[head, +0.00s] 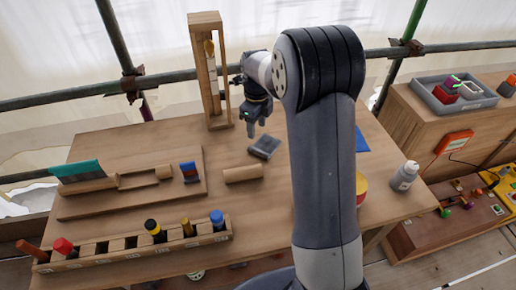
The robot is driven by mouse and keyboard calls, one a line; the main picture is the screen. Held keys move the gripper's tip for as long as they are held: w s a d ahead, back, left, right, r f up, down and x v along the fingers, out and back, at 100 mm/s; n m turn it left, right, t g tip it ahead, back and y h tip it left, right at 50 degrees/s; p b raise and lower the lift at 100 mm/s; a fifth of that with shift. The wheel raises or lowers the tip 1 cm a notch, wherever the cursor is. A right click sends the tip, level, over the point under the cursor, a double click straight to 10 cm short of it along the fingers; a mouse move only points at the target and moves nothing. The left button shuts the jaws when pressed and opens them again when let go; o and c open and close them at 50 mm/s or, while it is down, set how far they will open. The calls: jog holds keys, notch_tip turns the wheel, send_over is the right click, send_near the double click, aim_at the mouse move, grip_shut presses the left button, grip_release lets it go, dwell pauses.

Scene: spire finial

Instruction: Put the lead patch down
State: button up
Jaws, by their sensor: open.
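A dark grey flat piece, which looks like the lead patch (266,146), lies on the wooden bench (150,145) near its middle. My gripper (250,130) points down just behind and left of the grey piece, in front of the wooden frame. It is open, and I see nothing held between its fingers. My arm hides part of the bench to the right. Whether a fingertip touches the grey piece is too small to tell.
A tall wooden frame (193,75) stands at the back. A wooden cylinder (243,174) lies in front of the grey piece. A board with a teal-bladed tool (80,171) is at left. A slotted rack (118,251) runs along the front. A white bottle (404,176) stands at right.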

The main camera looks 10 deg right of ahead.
send_over(259, 150)
jog(key=f, duration=0.5)
jog(key=shift+a+f, duration=0.15)
jog(key=shift+a, duration=0.2)
jog(key=shift+d+f+p, duration=0.15)
jog(key=shift+f+p, duration=0.35)
jog(key=shift+f, duration=0.9)
jog(key=shift+d+f+p, duration=0.1)
jog(key=shift+f+p, duration=0.35)
jog(key=shift+f, duration=0.9)
grip_shut()
